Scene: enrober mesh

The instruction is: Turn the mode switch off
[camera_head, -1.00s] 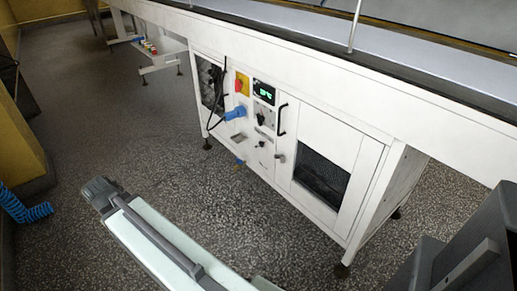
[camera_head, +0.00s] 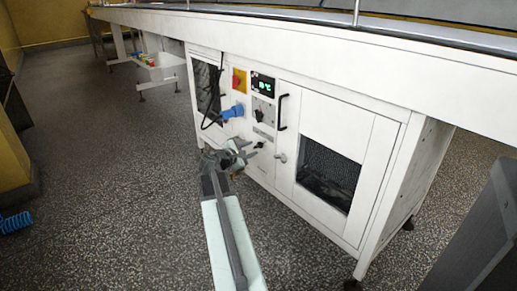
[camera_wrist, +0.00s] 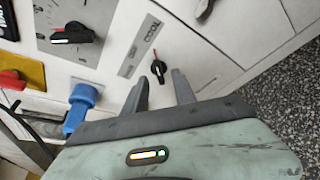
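A white cabinet front (camera_head: 266,180) carries the controls. A small black rotary switch (camera_wrist: 158,68) with a red mark sits beside a grey label strip (camera_wrist: 139,48) that reads "COOL". I take it for the mode switch; it also shows in the head view (camera_head: 260,145). My gripper (camera_wrist: 162,84) is open and empty, its two fingers apart and pointing at this switch, with the knob just past the tips between them. In the head view my gripper (camera_head: 246,154) is just left of the switch. Contact cannot be told.
A larger black dial (camera_wrist: 74,34) sits on a grey plate. A red knob on a yellow plate (camera_head: 239,81), a blue plug (camera_head: 232,111), a green display (camera_head: 263,87) and a black handle (camera_head: 283,112) are close by.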

